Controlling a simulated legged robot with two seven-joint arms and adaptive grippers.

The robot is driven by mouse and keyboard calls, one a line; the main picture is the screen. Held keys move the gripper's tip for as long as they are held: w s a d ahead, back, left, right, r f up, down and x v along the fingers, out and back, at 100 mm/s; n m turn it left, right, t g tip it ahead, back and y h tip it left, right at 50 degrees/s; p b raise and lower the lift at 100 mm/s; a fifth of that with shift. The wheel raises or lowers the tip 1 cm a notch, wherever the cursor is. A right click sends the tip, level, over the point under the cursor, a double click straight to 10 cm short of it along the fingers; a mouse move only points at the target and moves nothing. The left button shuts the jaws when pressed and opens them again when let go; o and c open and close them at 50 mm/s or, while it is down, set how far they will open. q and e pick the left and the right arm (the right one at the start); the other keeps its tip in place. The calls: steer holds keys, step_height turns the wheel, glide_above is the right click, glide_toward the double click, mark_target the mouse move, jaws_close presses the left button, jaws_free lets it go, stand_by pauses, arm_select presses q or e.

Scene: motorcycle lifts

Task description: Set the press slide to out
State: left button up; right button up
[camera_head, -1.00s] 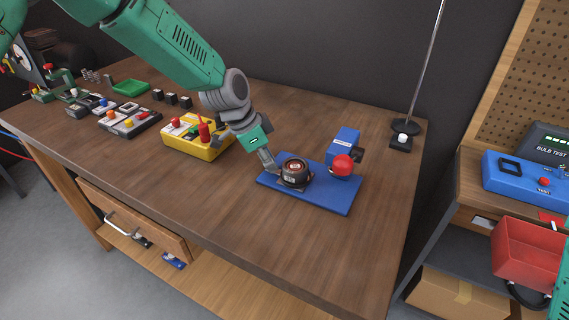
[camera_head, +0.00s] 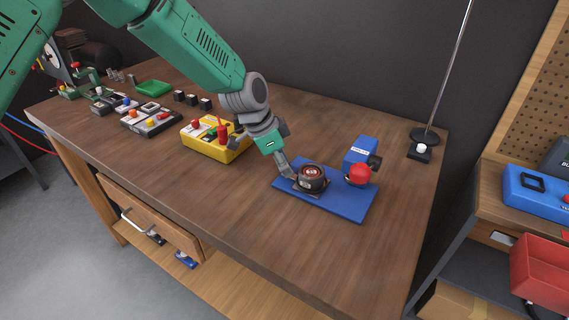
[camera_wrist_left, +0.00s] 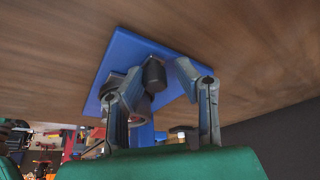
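The device is a blue base plate (camera_head: 343,207) on the wooden bench. It bears a round black part (camera_head: 312,178) with a dark reddish top, and a blue block (camera_head: 360,150) with a red ball knob (camera_head: 359,174) and a black knob at its side. I cannot tell which part is the press slide. My left gripper (camera_head: 287,174) is low at the plate's left edge, beside the round part. In the left wrist view its fingers (camera_wrist_left: 158,68) are spread, with a black cylinder (camera_wrist_left: 154,76) between them; contact is unclear. My right gripper is not in view.
A yellow control box (camera_head: 210,145) stands left of the plate. Several small devices and a green tray (camera_head: 154,88) lie farther left. A lamp base (camera_head: 425,136) with a thin pole stands at the back right. The bench front is clear.

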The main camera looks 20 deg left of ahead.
arm_select(q)
steer(key=shift+r, duration=0.25)
steer(key=v, duration=1.1)
steer(key=shift+a, duration=0.2)
steer(key=shift+s+r, duration=0.1)
